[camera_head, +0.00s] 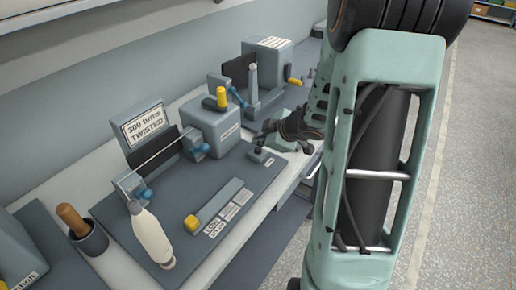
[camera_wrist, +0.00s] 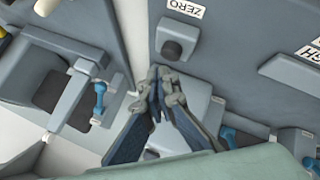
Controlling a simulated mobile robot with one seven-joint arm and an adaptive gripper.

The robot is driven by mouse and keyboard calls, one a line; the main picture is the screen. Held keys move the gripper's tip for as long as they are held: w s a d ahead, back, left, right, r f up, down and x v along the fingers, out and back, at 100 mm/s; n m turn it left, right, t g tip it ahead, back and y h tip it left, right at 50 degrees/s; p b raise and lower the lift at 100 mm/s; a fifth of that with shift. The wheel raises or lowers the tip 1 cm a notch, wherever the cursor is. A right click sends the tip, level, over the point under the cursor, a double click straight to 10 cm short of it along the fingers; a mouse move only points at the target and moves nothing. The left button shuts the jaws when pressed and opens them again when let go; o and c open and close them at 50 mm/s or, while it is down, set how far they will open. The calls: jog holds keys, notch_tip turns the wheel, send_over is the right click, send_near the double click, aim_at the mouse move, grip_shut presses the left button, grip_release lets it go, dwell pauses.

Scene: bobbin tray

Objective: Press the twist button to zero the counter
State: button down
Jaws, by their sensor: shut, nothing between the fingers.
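The twist button is a small grey box (camera_wrist: 180,31) with a dark round button (camera_wrist: 172,51) on its face, beside a ZERO label (camera_wrist: 184,9) in the wrist view. In the head view the small box (camera_head: 260,155) sits on the dark mat, right of the larger grey box with a yellow knob. My gripper (camera_wrist: 158,80) is shut and empty, its fingertips just below the button in the wrist view. In the head view my gripper (camera_head: 262,138) is just above and behind the small box. I cannot tell whether the fingertips touch the button.
A sign reading 300 turns TWISTED (camera_head: 145,130) stands behind the winding fixture with blue handles (camera_head: 198,151). A cream bottle-shaped piece (camera_head: 150,237), a bar with a yellow end (camera_head: 215,205) and a cup with a brown handle (camera_head: 88,237) are at the front left. Another station (camera_head: 268,60) stands farther back.

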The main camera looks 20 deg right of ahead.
aim_at(259, 150)
jog(key=shift+f, duration=0.1)
dwell(0.5)
jog(key=shift+f, duration=0.3)
jog(key=shift+f+b, duration=0.6)
jog(key=shift+b, duration=0.05)
dwell(0.5)
jog(key=shift+r, duration=0.1)
jog(key=shift+r+p, duration=0.9)
jog(key=shift+p, duration=0.25)
notch_tip(259, 150, up, 5)
jog(key=p, duration=0.5)
jog(key=shift+r, duration=0.1)
